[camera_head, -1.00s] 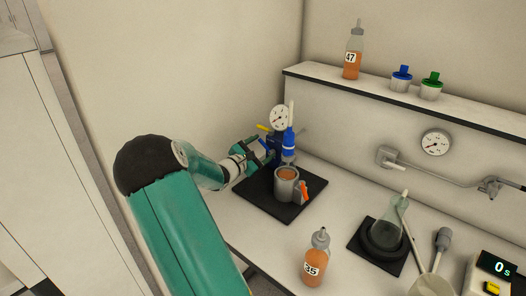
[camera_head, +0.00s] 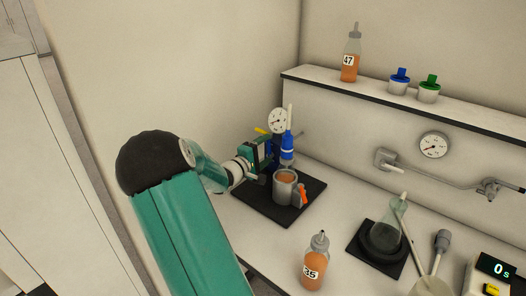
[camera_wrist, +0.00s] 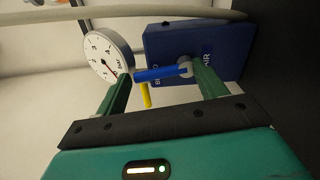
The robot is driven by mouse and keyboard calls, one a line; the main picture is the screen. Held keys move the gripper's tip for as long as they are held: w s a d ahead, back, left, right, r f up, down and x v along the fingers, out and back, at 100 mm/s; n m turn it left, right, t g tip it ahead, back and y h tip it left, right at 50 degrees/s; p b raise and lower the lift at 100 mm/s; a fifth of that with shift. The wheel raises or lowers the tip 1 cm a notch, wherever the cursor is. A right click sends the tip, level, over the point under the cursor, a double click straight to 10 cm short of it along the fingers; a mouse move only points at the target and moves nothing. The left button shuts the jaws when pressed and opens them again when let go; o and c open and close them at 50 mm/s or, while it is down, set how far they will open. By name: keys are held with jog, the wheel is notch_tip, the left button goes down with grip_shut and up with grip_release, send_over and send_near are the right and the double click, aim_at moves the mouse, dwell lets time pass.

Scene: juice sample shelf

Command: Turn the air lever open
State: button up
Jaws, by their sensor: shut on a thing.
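The air lever (camera_wrist: 160,74) is a short blue bar on a pivot at the front of a dark blue block (camera_wrist: 200,45) lettered AIR in the wrist view. My gripper (camera_wrist: 160,76) has one green finger at each end of the lever and is shut on it. In the head view my gripper (camera_head: 268,152) is at the blue device (camera_head: 287,148) at the back of a black mat; the lever is hidden there. A yellow lever (camera_wrist: 145,95) hangs just below the blue one. The lever lies nearly level in the wrist picture.
A round gauge (camera_head: 278,121) stands by the device. Bottle 35 (camera_head: 315,265) stands in front, a flask (camera_head: 388,232) to the right. A wall closes the left.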

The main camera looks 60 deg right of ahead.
jog(key=shift+s+m, duration=0.1)
jog(key=shift+m, duration=0.6)
jog(key=o, duration=1.4)
jog(key=shift+s, duration=0.1)
jog(key=shift+a, duration=0.15)
jog(key=a, duration=0.4)
jog(key=w+a, duration=0.1)
jog(key=a, duration=0.4)
jog(key=w+a, duration=0.1)
jog(key=a, duration=0.3)
jog(key=shift+w+a, duration=0.1)
jog(key=shift+a, duration=0.15)
